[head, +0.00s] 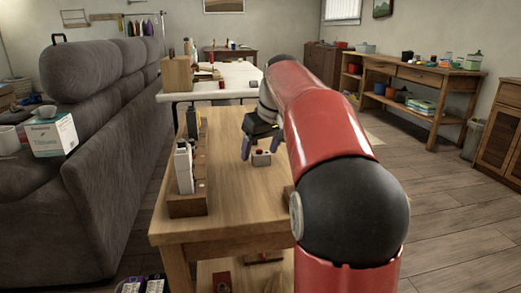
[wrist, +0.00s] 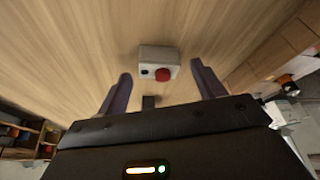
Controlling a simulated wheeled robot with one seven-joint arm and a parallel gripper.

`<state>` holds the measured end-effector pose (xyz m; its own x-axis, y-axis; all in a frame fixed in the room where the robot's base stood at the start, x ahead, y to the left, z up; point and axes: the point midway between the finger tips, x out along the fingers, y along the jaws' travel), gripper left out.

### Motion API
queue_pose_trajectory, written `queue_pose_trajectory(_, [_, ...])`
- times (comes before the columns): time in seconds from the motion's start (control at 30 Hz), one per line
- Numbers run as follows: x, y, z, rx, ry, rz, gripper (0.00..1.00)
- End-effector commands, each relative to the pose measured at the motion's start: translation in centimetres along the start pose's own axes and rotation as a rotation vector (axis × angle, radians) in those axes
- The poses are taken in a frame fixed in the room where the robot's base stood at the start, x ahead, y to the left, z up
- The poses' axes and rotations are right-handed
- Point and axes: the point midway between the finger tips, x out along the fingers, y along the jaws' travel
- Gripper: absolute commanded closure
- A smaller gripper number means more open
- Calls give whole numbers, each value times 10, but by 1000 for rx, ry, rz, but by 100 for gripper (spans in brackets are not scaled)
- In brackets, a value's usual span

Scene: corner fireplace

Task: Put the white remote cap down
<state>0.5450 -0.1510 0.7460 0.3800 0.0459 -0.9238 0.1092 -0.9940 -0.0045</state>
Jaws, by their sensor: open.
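The white remote cap is a small white block with a round red button and a dark spot. It sits on the wooden table top (head: 235,205) in the head view (head: 262,160) and shows in the wrist view (wrist: 149,54). My gripper (head: 259,150) is above the table right at the cap. Its two purple-grey fingers are spread wide in the wrist view (wrist: 161,70). The cap lies between and slightly beyond the fingertips, with a visible gap on each side. Nothing is held.
A wooden organizer (head: 188,205) with upright white and dark items stands along the table's left edge. A grey sofa (head: 100,130) is close on the left. A white-topped table (head: 215,86) adjoins behind. The table's front is clear.

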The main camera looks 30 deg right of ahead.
Motion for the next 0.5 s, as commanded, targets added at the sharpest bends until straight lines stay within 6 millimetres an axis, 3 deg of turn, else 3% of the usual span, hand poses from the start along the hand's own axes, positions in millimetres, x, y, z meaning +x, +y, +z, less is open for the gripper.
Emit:
queue_pose_trajectory(0.3, [-70, 0, -2, 0, 3, 2, 32])
queue_pose_trajectory(0.5, [-102, 0, -1, 0, 2, 1, 32])
